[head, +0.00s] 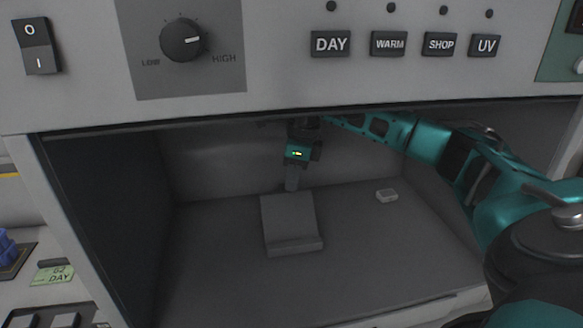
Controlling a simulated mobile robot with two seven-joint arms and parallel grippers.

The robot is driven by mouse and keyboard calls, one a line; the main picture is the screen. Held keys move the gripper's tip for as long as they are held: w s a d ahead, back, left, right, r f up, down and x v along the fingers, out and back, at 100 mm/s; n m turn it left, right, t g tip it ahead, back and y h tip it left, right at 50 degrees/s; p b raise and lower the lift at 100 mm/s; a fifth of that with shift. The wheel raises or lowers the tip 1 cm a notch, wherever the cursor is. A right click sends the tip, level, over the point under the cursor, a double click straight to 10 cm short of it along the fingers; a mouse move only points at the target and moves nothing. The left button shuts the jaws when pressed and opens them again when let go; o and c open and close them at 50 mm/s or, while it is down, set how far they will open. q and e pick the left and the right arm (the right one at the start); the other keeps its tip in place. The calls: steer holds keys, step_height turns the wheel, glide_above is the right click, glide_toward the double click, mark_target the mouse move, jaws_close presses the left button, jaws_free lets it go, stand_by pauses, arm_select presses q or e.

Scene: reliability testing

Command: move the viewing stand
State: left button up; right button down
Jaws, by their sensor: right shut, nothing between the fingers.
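The viewing stand (290,222) is a grey slanted plate with a lip along its front edge. It sits on the floor of a grey light booth, near the middle. My right arm reaches into the booth from the right. My right gripper (292,184) points down at the top rear edge of the stand. Its fingers are shut with nothing between them. I cannot tell whether the fingertips touch the stand. My left gripper is not in view.
A small light block (387,195) lies on the booth floor (365,250) to the right of the stand. The booth's left wall (105,200) and upper panel with a rocker switch (37,46), a knob (182,40) and several labelled buttons frame the opening.

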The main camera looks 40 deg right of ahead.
mark_target(312, 198)
steer(key=shift+s+r+p, duration=0.1)
steer(key=shift+r+p, duration=0.15)
steer(key=shift+p, duration=0.15)
steer(key=s+d, duration=0.1)
steer(key=s+d+b, duration=0.1)
steer(key=s+d, duration=0.1)
steer(key=shift+s+d+f+b, duration=0.1)
steer(key=shift+s+f+b, duration=0.25)
steer(key=shift+s, duration=0.05)
arm_select(q)
steer(key=b, duration=0.1)
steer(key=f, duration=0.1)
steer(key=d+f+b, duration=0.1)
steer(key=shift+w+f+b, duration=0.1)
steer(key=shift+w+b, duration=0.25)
arm_select(e)
steer(key=s+d, duration=0.4)
steer(key=s, duration=0.1)
steer(key=shift+s+d+r, duration=0.15)
steer(key=shift+r, duration=0.1)
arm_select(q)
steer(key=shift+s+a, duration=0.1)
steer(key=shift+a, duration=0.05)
